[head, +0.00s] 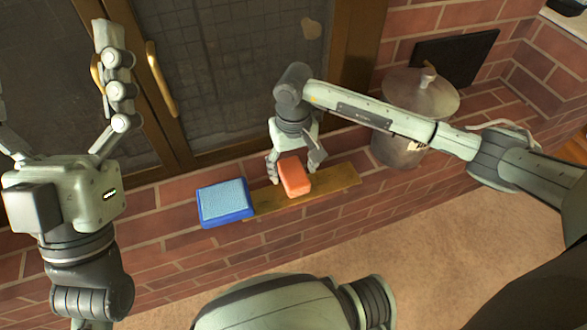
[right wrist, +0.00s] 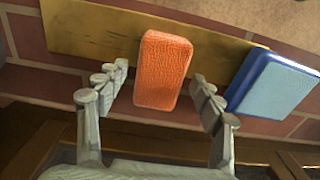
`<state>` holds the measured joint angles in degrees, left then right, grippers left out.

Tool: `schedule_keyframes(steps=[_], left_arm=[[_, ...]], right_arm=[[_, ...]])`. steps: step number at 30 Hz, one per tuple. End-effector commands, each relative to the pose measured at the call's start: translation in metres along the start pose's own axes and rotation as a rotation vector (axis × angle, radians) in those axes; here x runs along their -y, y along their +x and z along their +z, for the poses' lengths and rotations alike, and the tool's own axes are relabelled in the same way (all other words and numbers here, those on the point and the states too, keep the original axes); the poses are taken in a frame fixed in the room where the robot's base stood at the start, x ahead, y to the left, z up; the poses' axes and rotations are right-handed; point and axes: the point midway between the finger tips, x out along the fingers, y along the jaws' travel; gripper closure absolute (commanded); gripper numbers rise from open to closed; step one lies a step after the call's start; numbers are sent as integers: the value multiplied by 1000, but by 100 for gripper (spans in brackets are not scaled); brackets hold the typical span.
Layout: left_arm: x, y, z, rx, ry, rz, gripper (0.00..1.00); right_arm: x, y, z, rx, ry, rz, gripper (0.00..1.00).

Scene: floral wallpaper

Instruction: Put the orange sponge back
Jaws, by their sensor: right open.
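The orange sponge (head: 294,176) rests on a flat wooden board (head: 335,182) on the brick ledge. It also shows in the right wrist view (right wrist: 163,70), lying across the board's edge. My right gripper (head: 296,170) is open, with one finger on each side of the sponge. In the right wrist view the fingers (right wrist: 163,100) stand apart from the sponge, with a gap on both sides. My left gripper (head: 112,70) is raised at the upper left in front of the cabinet door, away from the sponge; its fingertips are near a door handle.
A blue sponge (head: 225,202) lies at the board's left end and also shows in the right wrist view (right wrist: 272,85). A lidded metal canister (head: 400,145) stands to the right on the bricks. Glass-paned doors with brass handles (head: 160,80) stand behind. The carpet (head: 430,270) in front is clear.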

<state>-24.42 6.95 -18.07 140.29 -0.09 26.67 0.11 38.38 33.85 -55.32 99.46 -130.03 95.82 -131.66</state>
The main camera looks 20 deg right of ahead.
Motion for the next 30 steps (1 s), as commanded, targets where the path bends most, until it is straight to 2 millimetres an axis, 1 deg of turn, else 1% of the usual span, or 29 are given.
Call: schedule_keyframes(steps=[1,9,12,15,18,21,30], left_arm=[[-1,2,2,24,-3,2,2],[-4,2,22,154,-10,3,2],[-4,2,27,188,-12,4,2],[-5,1,31,211,-13,4,2],[-5,0,33,226,-14,4,2],[-5,0,34,232,-14,4,2],[-5,0,34,232,-14,4,2]], right_arm=[[-1,-13,-2,-6,0,2,33],[-1,-72,-2,-6,0,1,33],[0,-89,-1,-6,-1,0,33],[0,-101,-1,-4,1,1,33],[0,-108,-1,-3,1,1,33],[0,-110,0,-2,0,0,33],[0,-110,0,-1,0,0,33]])
